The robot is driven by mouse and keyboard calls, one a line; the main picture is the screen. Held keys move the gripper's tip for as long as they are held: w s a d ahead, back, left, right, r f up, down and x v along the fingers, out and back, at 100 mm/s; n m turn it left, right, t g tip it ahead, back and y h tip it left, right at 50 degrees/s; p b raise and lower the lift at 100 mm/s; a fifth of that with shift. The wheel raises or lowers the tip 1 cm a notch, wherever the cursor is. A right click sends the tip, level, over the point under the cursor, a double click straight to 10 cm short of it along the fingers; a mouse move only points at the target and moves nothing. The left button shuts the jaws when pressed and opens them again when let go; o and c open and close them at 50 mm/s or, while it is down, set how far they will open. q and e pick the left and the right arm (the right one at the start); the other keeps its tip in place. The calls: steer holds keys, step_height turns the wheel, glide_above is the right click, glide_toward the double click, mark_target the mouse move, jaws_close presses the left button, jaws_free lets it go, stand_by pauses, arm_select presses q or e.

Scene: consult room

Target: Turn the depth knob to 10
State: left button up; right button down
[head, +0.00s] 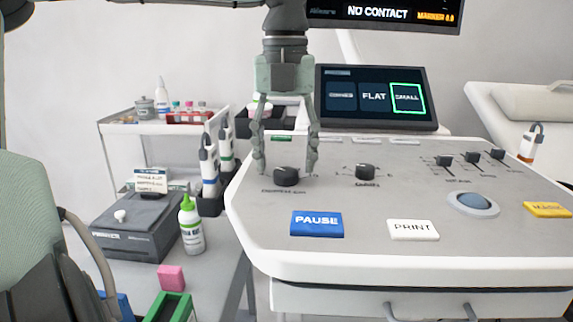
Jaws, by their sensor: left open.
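A black round knob (286,177) stands at the left of the grey console panel, with a small printed label in front of it that is too blurred to read surely. A second black knob (366,172) stands to its right, its label also unclear. My left gripper (285,166) comes down from above over the left knob. It is open, with one finger to each side of that knob, and holds nothing. I cannot tell whether the fingers touch the knob. The knob's pointer and setting are too small to read. My right gripper is not in view.
The console (270,235) also bears a blue PAUSE button (317,223), a white PRINT button (413,230), a trackball (473,203) and several sliders (444,160). A screen (376,98) rises behind. Probes (209,167) stand in holders at its left edge.

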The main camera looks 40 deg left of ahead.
arm_select(q)
steer(key=shift+f, duration=0.8)
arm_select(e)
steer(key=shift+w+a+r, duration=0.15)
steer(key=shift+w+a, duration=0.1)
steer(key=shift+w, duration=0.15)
arm_select(q)
steer(key=c, duration=1.2)
steer(key=shift+o, duration=0.2)
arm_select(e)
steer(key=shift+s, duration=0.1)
